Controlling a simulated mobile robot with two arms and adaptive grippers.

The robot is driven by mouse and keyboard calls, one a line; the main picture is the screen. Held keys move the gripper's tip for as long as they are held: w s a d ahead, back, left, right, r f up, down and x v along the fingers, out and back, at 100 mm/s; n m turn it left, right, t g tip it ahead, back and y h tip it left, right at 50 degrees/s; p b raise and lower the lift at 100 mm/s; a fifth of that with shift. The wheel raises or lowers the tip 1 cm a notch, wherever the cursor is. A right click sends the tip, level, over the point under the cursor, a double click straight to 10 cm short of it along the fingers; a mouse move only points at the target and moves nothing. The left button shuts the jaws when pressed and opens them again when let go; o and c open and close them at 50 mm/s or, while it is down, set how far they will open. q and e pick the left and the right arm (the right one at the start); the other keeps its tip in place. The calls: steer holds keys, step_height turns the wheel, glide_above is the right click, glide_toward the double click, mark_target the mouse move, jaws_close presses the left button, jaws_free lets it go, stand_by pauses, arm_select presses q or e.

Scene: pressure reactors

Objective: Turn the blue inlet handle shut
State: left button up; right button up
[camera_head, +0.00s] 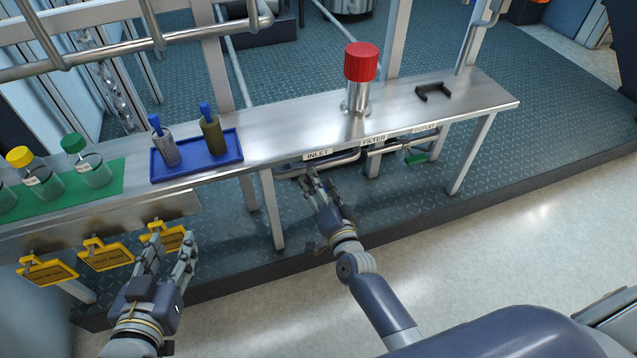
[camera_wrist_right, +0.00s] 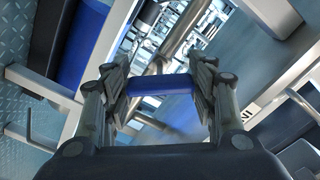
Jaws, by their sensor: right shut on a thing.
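My right gripper (camera_head: 316,184) reaches under the front edge of the bench at the INLET label (camera_head: 318,154). In the right wrist view, my right gripper (camera_wrist_right: 162,88) is shut on the blue inlet handle (camera_wrist_right: 160,85), a blue bar lying across between its fingers. In the head view the handle is hidden behind the gripper. My left gripper (camera_head: 172,256) is open and empty at the lower left, in front of the hanging yellow tags.
A steel bench (camera_head: 290,125) carries a red-capped filter housing (camera_head: 360,75), a dark bracket (camera_head: 433,91), a blue tray (camera_head: 229,147) with two brushes, and capped bottles on a green mat (camera_head: 118,178). Yellow tags (camera_head: 105,256) hang at left.

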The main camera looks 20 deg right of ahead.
steer(key=shift+m, duration=2.6)
arm_select(q)
steer(key=shift+w+d+r+t, duration=0.1)
steer(key=shift+w+r+t, duration=0.15)
steer(key=shift+r, duration=0.3)
arm_select(e)
steer(key=shift+m, duration=1.1)
steer(key=o, duration=1.1)
steer(key=shift+c, duration=0.2)
arm_select(q)
steer(key=shift+f, duration=0.15)
